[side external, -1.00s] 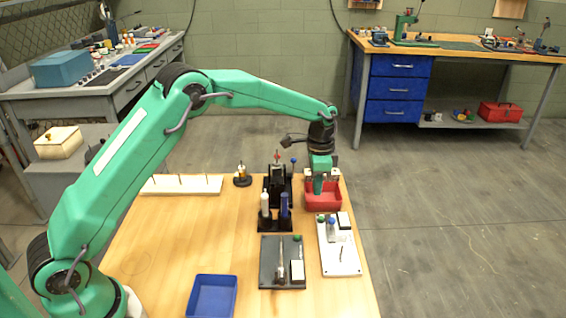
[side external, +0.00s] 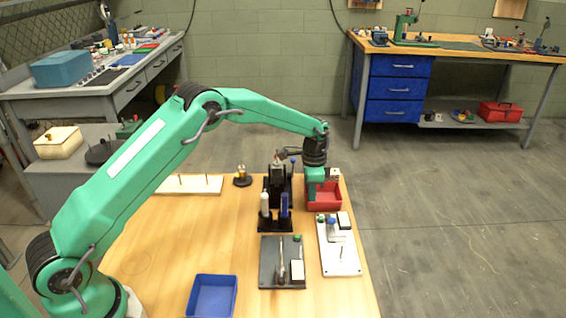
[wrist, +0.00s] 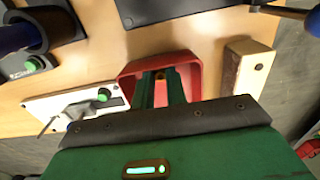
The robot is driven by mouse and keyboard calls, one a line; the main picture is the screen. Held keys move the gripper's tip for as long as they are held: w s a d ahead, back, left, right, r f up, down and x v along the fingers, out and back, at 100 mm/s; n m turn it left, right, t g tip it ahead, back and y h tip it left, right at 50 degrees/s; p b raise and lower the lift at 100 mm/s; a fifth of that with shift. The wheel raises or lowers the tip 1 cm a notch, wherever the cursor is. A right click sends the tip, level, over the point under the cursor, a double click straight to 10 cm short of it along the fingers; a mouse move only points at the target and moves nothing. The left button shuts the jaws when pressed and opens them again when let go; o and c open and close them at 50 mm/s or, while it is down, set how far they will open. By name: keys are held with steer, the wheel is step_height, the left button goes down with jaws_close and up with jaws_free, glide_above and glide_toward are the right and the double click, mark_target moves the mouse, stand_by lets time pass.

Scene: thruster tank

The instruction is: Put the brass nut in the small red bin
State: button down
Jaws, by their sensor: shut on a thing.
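The small red bin (side external: 328,206) stands at the right side of the wooden table. It also shows in the wrist view (wrist: 190,68), with its walls around my fingers. My gripper (side external: 314,196) points down into the bin near its left side. In the wrist view my two green fingers (wrist: 161,80) are close together with a small brass-coloured bit (wrist: 160,75) at their tips, which looks like the brass nut. Most of the nut is hidden by the fingers. I cannot tell whether it touches the bin floor.
A black stand with bottles (side external: 275,205) is just left of the bin. A white fixture plate (side external: 340,258) and a dark plate (side external: 270,265) lie in front. A blue bin (side external: 212,297) is at the front left. A pale block (wrist: 243,68) stands beside the red bin.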

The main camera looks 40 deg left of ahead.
steer(key=shift+f, duration=0.2)
steer(key=c, duration=1.4)
jaws_free()
step_height(320, 180, up, 12)
steer(key=shift+r, duration=0.1)
